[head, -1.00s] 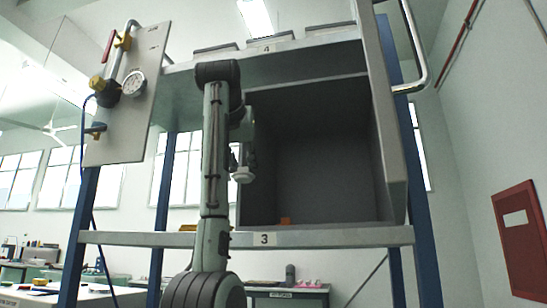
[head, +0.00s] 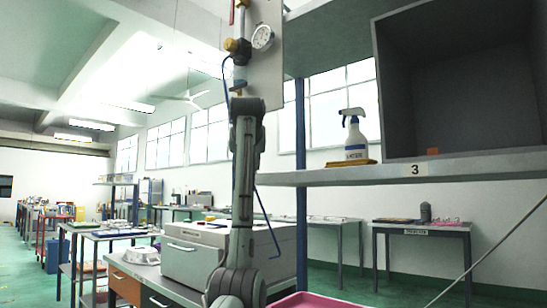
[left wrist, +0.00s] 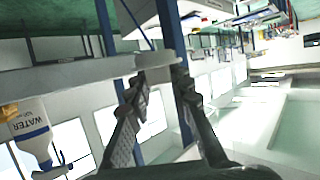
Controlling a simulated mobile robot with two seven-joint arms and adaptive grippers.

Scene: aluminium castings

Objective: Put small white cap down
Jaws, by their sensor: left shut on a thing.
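The small white cap (left wrist: 155,60) shows in the left wrist view as a pale piece between my left fingertips. My left gripper (left wrist: 162,76) is shut on it and holds it in the air. In the head view my raised left arm hides both the gripper and the cap. My right gripper is in neither view.
A grey case (head: 195,258) sits on a bench behind my arm. A pink tray (head: 315,301) shows at the bottom edge.

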